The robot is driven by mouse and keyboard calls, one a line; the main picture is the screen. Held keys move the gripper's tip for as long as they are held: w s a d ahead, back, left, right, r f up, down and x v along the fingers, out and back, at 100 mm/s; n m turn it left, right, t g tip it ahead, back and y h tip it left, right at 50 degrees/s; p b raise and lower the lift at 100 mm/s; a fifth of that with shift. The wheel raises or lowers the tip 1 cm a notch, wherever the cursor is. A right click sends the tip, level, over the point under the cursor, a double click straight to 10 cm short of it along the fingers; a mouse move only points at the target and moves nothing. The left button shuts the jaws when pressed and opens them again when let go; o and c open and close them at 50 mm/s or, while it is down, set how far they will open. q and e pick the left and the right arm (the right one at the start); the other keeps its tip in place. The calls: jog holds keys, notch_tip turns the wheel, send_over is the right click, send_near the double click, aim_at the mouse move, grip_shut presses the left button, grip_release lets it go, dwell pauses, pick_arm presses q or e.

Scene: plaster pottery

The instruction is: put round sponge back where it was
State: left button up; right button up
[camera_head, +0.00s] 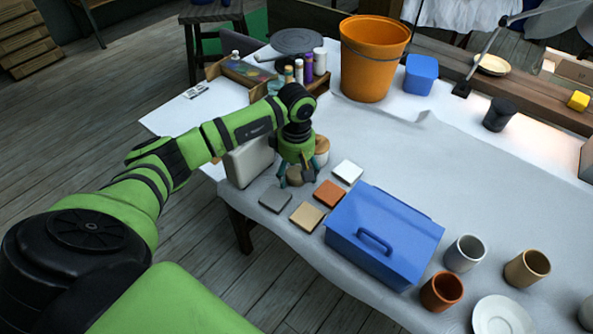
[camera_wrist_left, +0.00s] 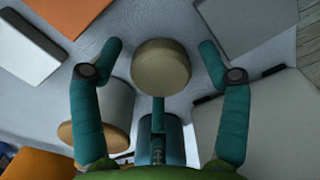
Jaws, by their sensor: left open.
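The round sponge (camera_wrist_left: 161,66) is a pale tan disc lying on the grey cloth in the left wrist view. My left gripper (camera_wrist_left: 160,48) is open, with its teal fingers spread on either side of the sponge and a visible gap on each side. In the head view my left gripper (camera_head: 297,182) points down at the near left end of the table, beside the coloured tiles. There its fingers mostly hide the sponge. My right gripper is not in view.
A pale box (camera_head: 248,162) and a wooden-lidded jar (camera_head: 322,150) stand close to the gripper. Grey (camera_head: 276,199), tan (camera_head: 307,216), orange (camera_head: 330,193) and white tiles (camera_head: 348,172) lie nearby. A blue toolbox (camera_head: 385,235) stands to the right.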

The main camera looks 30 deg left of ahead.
aim_at(296, 172)
pick_arm(q)
jog(key=shift+r, duration=0.35)
notch_tip(296, 172, up, 12)
jog(key=b, duration=0.2)
jog(key=shift+f, duration=0.2)
